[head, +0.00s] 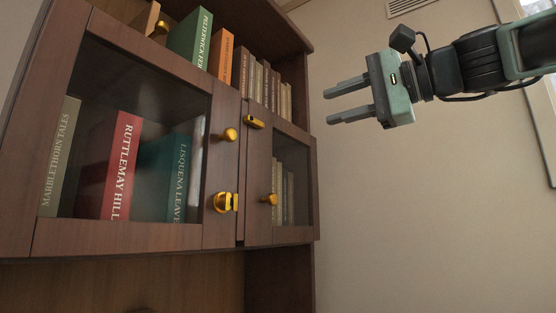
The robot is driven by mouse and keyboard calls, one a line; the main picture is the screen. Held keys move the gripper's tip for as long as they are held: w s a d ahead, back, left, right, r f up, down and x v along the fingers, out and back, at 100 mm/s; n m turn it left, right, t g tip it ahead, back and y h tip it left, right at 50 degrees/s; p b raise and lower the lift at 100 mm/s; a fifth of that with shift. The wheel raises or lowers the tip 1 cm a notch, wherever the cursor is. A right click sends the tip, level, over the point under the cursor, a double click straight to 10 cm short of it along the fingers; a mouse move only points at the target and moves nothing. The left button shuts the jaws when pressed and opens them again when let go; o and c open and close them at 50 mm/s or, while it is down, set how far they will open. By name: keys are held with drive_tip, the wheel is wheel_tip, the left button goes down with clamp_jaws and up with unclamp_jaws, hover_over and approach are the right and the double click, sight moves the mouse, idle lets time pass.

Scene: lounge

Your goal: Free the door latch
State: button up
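A dark wood cabinet with two glass doors fills the left of the head view. The left door (120,238) has a round brass knob (229,135) and, lower down, a round brass latch (226,202) near its right edge. The right door (260,222) has an oblong brass piece (254,121) at its upper left and a brass knob (270,199) below. Both doors look shut. I cannot tell which brass fitting holds which door. My gripper (328,105) is right of the cabinet, its two fingers apart and pointing left, empty and touching nothing.
Several books stand behind the glass, including a red book (121,170). More books, one of them green (191,40), stand on the open shelf above. The wall (420,220) on the right is bare below my arm. A vent (409,6) is at the top.

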drive_tip(key=p, duration=0.5)
approach(259, 122)
drive_tip(key=shift+t, duration=0.3)
drive_tip(key=x, duration=0.8)
drive_tip(key=shift+w+a+f, duration=0.1)
drive_tip(key=shift+a+f, duration=0.1)
clamp_jaws()
